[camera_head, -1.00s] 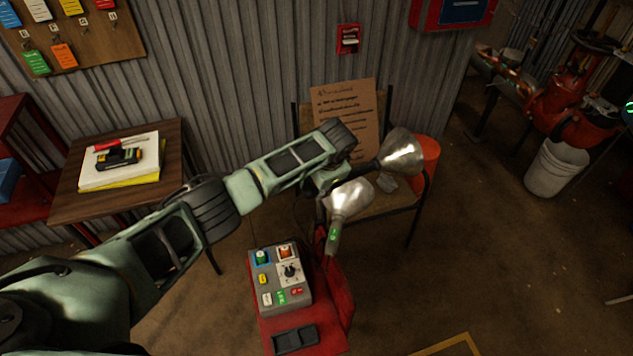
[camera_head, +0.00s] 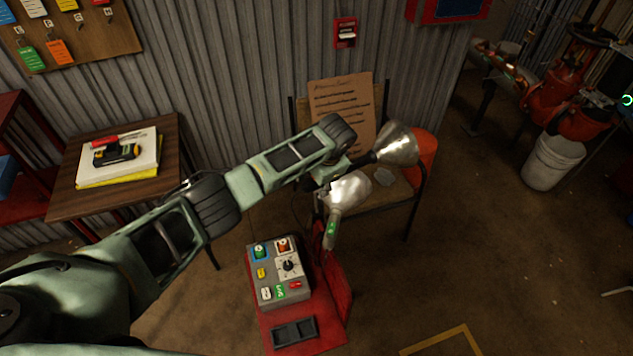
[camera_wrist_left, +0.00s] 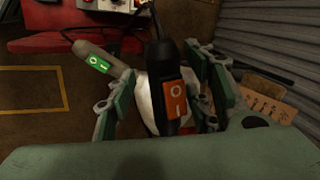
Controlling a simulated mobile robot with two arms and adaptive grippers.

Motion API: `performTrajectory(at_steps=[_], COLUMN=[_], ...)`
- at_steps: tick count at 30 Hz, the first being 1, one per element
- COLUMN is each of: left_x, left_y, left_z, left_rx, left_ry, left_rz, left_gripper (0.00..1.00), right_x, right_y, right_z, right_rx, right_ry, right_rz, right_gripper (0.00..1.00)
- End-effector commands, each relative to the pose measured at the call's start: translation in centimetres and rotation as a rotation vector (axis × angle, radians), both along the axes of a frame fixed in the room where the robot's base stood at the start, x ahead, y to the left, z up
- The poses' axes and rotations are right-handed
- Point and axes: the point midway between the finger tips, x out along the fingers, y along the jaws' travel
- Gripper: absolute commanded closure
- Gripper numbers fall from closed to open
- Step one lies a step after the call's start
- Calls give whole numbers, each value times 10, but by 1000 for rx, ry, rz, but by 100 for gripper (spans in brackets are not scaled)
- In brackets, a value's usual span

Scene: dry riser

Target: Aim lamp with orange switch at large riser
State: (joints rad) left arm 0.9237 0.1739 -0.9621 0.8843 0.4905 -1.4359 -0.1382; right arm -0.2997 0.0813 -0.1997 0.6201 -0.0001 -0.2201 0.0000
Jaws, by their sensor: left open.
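The lamp with the orange switch has a black body and a silver shade (camera_head: 396,146). In the left wrist view its orange switch (camera_wrist_left: 176,101) faces me, and its black handle lies between the fingers of my left gripper (camera_wrist_left: 165,98). The fingers are open, one on each side of it; I cannot tell if either touches. In the head view my left gripper (camera_head: 326,180) is partly hidden by its own arm. A second lamp with a green switch (camera_head: 331,229) stands just in front. The large riser appears to be the red pipe and valve assembly (camera_head: 563,97) at the right.
A grey control box (camera_head: 277,270) sits on a red stand (camera_head: 317,342) below the lamps. A chair with a cardboard sign (camera_head: 341,110) is behind them. A white bucket (camera_head: 552,163) stands under the red pipes. The floor right of the stand is clear.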

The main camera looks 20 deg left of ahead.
Motion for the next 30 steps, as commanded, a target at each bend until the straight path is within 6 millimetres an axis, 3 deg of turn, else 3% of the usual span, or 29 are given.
performTrajectory(at_steps=[8, 21, 30], left_x=[-1, -20, -25], left_y=[-4, -25, -29], left_z=[17, 98, 114], left_rx=[-2, -2, 0], left_ry=[-5, -4, 0], left_rz=[-1, -1, -1], left_gripper=[53, 53, 53], right_x=[-1, 0, 0], right_y=[0, 1, 1], right_z=[0, 0, 0], right_rx=[0, 1, 2], right_ry=[1, 0, 0], right_rz=[0, 0, 0], right_gripper=[60, 60, 60])
